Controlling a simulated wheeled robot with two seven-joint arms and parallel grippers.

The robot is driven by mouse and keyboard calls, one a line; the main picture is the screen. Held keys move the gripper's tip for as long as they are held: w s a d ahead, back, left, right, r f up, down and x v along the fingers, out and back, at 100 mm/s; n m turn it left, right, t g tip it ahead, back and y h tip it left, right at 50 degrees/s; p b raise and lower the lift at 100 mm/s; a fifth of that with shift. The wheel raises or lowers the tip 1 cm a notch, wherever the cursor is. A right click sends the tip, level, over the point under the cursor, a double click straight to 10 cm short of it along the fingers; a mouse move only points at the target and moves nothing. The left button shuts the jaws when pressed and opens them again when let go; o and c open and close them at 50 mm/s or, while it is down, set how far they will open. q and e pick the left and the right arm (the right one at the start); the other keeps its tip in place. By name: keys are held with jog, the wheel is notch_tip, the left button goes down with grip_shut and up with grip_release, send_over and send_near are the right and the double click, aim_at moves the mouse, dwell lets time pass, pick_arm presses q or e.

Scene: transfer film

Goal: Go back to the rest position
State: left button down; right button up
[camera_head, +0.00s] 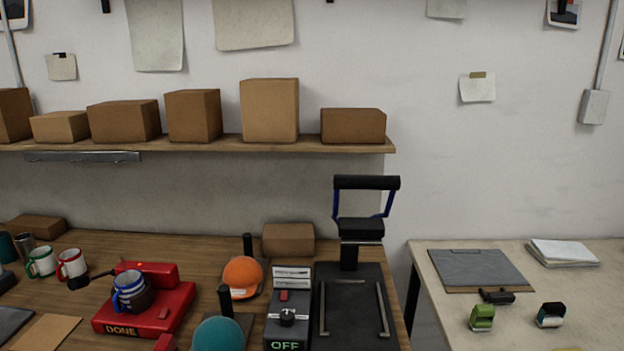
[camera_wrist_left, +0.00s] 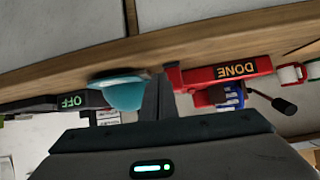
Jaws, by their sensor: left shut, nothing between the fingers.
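My left gripper (camera_wrist_left: 157,97) shows in the left wrist view, its dark fingers together with nothing between them. That view is upside down, and the fingers appear between a teal cap (camera_wrist_left: 122,93) and the red DONE press (camera_wrist_left: 222,74). I cannot tell how far the fingers are from them. Neither gripper shows in the head view. There, a striped blue mug (camera_head: 131,293) sits in the red press (camera_head: 174,309). The heat press (camera_head: 358,313) stands open with its handle raised, beside a control box (camera_head: 287,320) reading OFF.
An orange cap (camera_head: 242,276) and a teal cap (camera_head: 218,335) sit on stands on the wooden bench. White mugs (camera_head: 71,264) stand at left. A shelf (camera_head: 230,143) with several cardboard boxes hangs above.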

pick_arm(q)
jog(key=s+d+f+g, duration=0.1)
jog(key=s+d+f, duration=0.25)
jog(key=s, duration=0.25)
jog(key=s+d+f+m+g, duration=0.1)
jog(key=s+d+f+g, duration=0.1)
jog(key=s+d, duration=0.25)
jog(key=s+d+f+g, duration=0.1)
jog(key=s+d+f, duration=0.2)
jog(key=s, duration=0.3)
jog(key=s+d+f+g, duration=0.1)
jog(key=s+d+g, duration=0.15)
jog(key=s, duration=0.55)
jog(key=s+d+g, duration=0.1)
jog(key=s+d, duration=0.3)
jog(key=s, duration=0.5)
notch_tip(320, 180, down, 33)
jog(key=s+g+b, duration=0.1)
jog(key=g+b, duration=0.1)
jog(key=b, duration=0.3)
jog(key=s+a+f+b, duration=0.3)
jog(key=s+f, duration=1.5)
jog(key=f, duration=0.3)
jog(key=shift+a+f+g+y, duration=0.15)
jog(key=shift+g+y, duration=0.15)
jog(key=shift+g, duration=0.05)
jog(key=shift+s, duration=0.1)
